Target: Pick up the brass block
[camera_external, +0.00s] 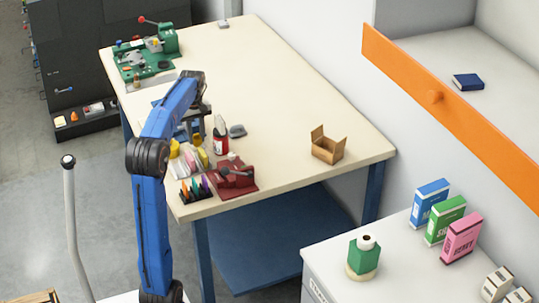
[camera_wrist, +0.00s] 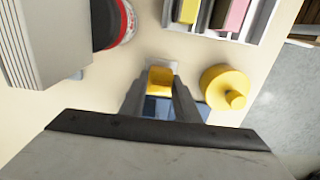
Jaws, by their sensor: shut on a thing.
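The brass block (camera_wrist: 160,78) is a small yellow-gold block in the wrist view. My gripper (camera_wrist: 160,88) is shut on it, with one grey finger on each side. The lower part of the block is hidden between the fingers. In the external view my gripper (camera_external: 194,134) points down over the left side of the cream workbench (camera_external: 285,110). In the wrist view a pale patch shows just behind the block; whether the block touches the bench is unclear.
A yellow knobbed cylinder (camera_wrist: 222,85) stands close right of my fingers. A tray with coloured bars (camera_wrist: 215,18) lies beyond. A red-and-white bottle (camera_external: 220,138) and a dark red vise (camera_external: 234,179) are near my gripper. The bench's middle is clear, with an open cardboard box (camera_external: 327,149) farther right.

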